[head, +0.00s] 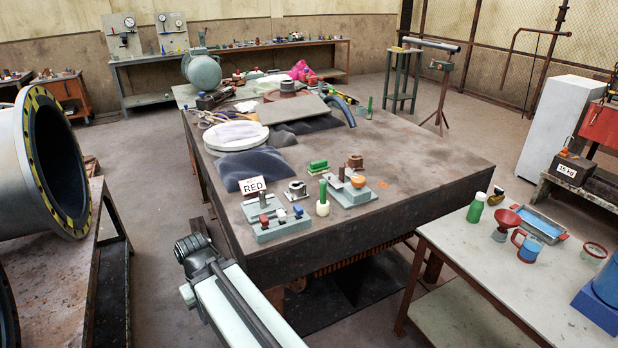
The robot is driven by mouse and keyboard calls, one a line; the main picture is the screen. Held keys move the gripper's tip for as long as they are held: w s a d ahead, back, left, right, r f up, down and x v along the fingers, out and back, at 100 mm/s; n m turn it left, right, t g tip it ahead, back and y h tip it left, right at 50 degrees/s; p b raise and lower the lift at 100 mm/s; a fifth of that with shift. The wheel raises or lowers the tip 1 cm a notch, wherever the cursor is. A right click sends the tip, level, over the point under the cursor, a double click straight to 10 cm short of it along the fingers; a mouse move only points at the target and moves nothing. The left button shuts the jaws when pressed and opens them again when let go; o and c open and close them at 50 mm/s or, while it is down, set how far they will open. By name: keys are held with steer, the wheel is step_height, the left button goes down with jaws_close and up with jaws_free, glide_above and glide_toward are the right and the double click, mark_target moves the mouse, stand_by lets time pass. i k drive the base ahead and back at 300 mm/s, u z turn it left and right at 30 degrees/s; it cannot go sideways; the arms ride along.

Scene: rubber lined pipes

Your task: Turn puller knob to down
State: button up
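No part in the head view is marked as the puller knob, and I cannot tell which one it is. The fingers of my gripper do not show.
A "RED" sign (252,185) and a green-handled tool (323,198) stand by the fixtures. A pale side table (490,262) with bottles and cups is at the right. A large flanged pipe (52,160) is at the left. The big table's right part (440,165) is bare.

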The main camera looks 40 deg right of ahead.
mark_target(357, 180)
steer(key=u, duration=0.2)
steer(key=k, duration=1.2)
steer(key=z, duration=1.25)
steer(key=i, duration=1)
